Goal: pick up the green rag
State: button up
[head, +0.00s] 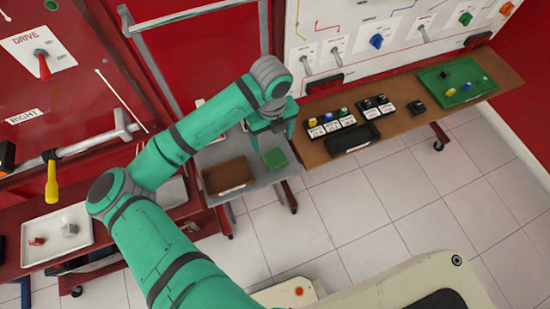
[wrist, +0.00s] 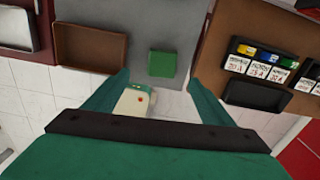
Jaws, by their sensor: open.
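The green rag (head: 275,158) is a small folded square lying flat on the grey cart top (head: 240,150), right of a brown tray. In the wrist view the rag (wrist: 162,64) lies ahead of my fingertips, between their lines. My gripper (head: 273,132) is above the cart near the rag, and does not touch it. In the wrist view my gripper (wrist: 163,80) shows two teal fingers spread apart with nothing between them.
The brown tray (head: 228,176) sits left of the rag. A wooden shelf (head: 405,125) with labelled fuse blocks and a black tray (head: 353,139) is to the right. A white tray (head: 56,238) is at far left. Red panels stand behind; tiled floor is open in front.

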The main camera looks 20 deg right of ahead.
send_over(275, 158)
jog(key=f, duration=0.5)
jog(key=shift+w+a, duration=0.3)
jog(key=shift+a, duration=0.05)
jog(key=shift+s+d+f, duration=0.1)
jog(key=shift+d+f, duration=0.05)
jog(key=shift+f, duration=0.6)
jog(key=f, duration=0.4)
jog(key=shift+d, duration=0.2)
jog(key=shift+s, duration=0.15)
jog(key=c, duration=1.2)
